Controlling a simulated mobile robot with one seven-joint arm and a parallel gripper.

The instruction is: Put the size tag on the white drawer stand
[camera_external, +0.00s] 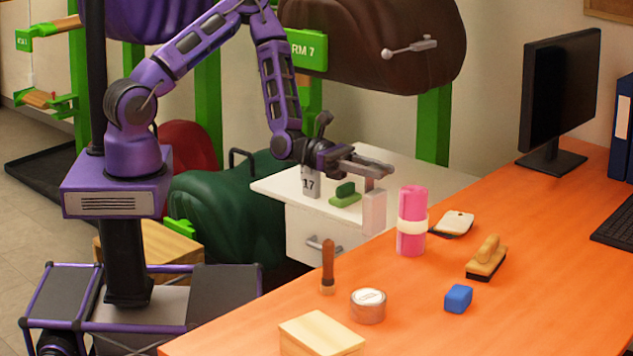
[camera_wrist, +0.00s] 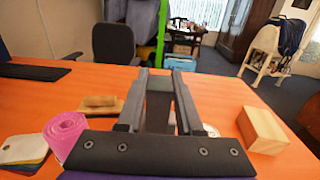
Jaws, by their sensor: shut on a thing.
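My gripper (camera_external: 372,168) is level and points right, its jaws shut on a plain pale grey upright block (camera_external: 374,212), which looks like the size tag. In the wrist view the block (camera_wrist: 160,110) sits between the two fingers in shadow. No number shows on it. The block hangs below the fingertips near the right part of the white drawer stand (camera_external: 278,187); its lower end appears clear of any surface. A similar grey tag marked 17 (camera_external: 309,184) shows on the stand below my wrist, its top partly hidden.
A green stamp-like thing (camera_external: 345,194) lies on the stand. The orange desk (camera_external: 420,310) in front holds a pink roll (camera_external: 411,220), sample cards (camera_external: 453,223), a brush (camera_external: 486,257), a blue block (camera_external: 458,298), a tape roll (camera_external: 368,306) and a wooden block (camera_external: 320,335).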

